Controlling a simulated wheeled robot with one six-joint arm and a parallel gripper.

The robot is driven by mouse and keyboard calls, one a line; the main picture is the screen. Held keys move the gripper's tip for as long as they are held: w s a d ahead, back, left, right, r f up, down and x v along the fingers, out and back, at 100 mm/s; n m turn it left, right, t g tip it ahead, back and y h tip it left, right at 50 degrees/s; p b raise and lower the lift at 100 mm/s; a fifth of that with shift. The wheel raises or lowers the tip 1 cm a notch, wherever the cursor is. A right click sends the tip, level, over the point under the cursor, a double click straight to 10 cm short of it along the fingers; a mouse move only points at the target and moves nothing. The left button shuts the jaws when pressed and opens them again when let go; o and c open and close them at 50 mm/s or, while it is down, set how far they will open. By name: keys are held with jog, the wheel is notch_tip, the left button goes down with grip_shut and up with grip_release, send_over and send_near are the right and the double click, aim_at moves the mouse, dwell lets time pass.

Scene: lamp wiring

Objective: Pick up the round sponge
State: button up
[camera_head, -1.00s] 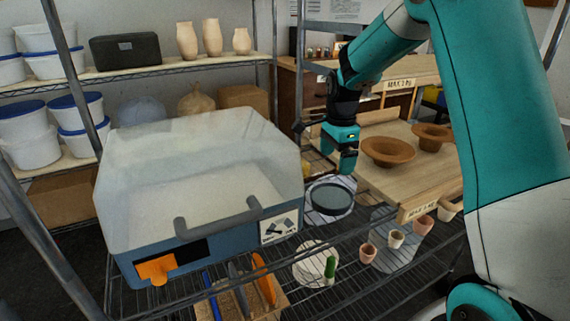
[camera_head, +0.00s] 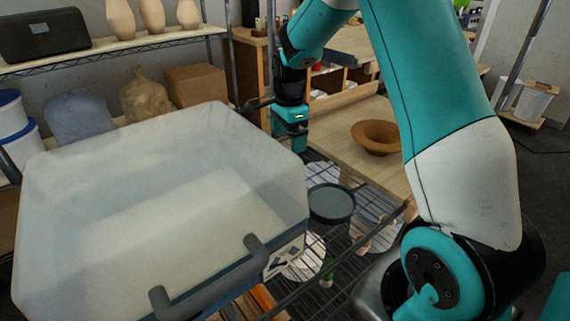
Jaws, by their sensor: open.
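I cannot make out a round sponge in the current view; the box or my arm may hide it. My gripper (camera_head: 299,143) hangs down just past the right end of the clear-lidded box (camera_head: 150,190), beside the wooden table. Its jaws are small and partly dark here, and nothing shows between them. A round dark dish (camera_head: 331,203) stands on the wire shelf below and a little right of my gripper, apart from it.
The big box fills the left front. A brown bowl (camera_head: 377,136) sits on the wooden table (camera_head: 335,140) at right. White discs and small cups on the wire shelf are partly hidden by my arm. Shelves with vases (camera_head: 152,16) stand behind.

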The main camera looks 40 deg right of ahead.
jog(key=f, duration=0.1)
jog(key=a+f, duration=0.1)
jog(key=f, duration=0.1)
jog(key=shift+w+f, duration=0.1)
jog(key=shift+f, duration=0.1)
jog(key=shift+s+f+p, duration=0.15)
jog(key=shift+f+p, duration=0.2)
jog(key=shift+f, duration=1)
jog(key=shift+s+f+p, duration=0.1)
jog(key=shift+f+p, duration=0.25)
jog(key=shift+f, duration=0.95)
jog(key=c, duration=1)
